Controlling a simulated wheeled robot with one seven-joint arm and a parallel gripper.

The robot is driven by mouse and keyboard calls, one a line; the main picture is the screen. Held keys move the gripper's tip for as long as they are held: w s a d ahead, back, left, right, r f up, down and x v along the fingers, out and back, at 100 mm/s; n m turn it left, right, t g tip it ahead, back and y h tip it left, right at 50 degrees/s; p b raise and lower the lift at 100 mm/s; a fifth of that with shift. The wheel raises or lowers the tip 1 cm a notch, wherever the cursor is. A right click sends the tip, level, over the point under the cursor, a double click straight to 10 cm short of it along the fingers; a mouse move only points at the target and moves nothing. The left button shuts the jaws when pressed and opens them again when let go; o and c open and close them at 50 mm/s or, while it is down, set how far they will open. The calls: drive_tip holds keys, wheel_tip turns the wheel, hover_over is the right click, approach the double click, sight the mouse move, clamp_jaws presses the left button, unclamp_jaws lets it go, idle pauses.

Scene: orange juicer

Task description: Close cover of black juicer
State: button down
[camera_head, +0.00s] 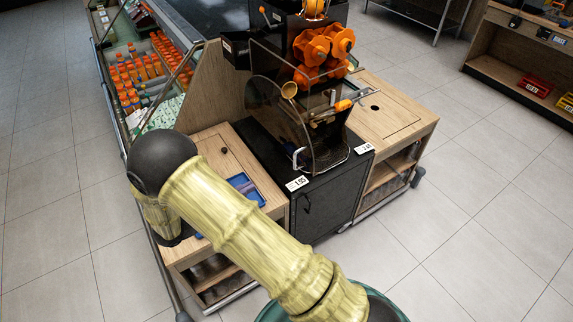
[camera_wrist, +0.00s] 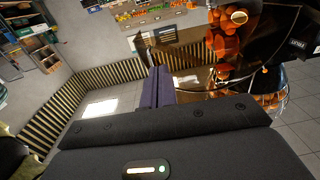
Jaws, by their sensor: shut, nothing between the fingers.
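The black juicer (camera_head: 330,125) stands on a dark cabinet, with orange rollers (camera_head: 325,48) inside. Its smoky see-through cover (camera_head: 272,75) stands swung out on the left side, apart from the front, so the juicer is open. In the wrist view the juicer's orange rollers (camera_wrist: 226,45) show at the upper right. My gripper (camera_wrist: 153,88) shows in the wrist view with its two purple fingers together, empty, left of the juicer. In the head view my arm's far end is hidden behind its own elbow, so I cannot place the gripper there.
A wooden counter (camera_head: 385,110) adjoins the cabinet on the right. A lower wooden counter with a blue tray (camera_head: 245,188) is on the left. A display case of orange bottles (camera_head: 140,75) stands behind left. The tiled floor in front and right is clear.

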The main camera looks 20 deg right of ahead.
drive_tip(key=p+x, duration=0.7)
drive_tip(key=x, duration=0.6)
drive_tip(key=shift+d, duration=0.35)
drive_tip(key=shift+w, duration=0.15)
drive_tip(key=shift+w, duration=0.1)
drive_tip(key=shift+d, duration=0.1)
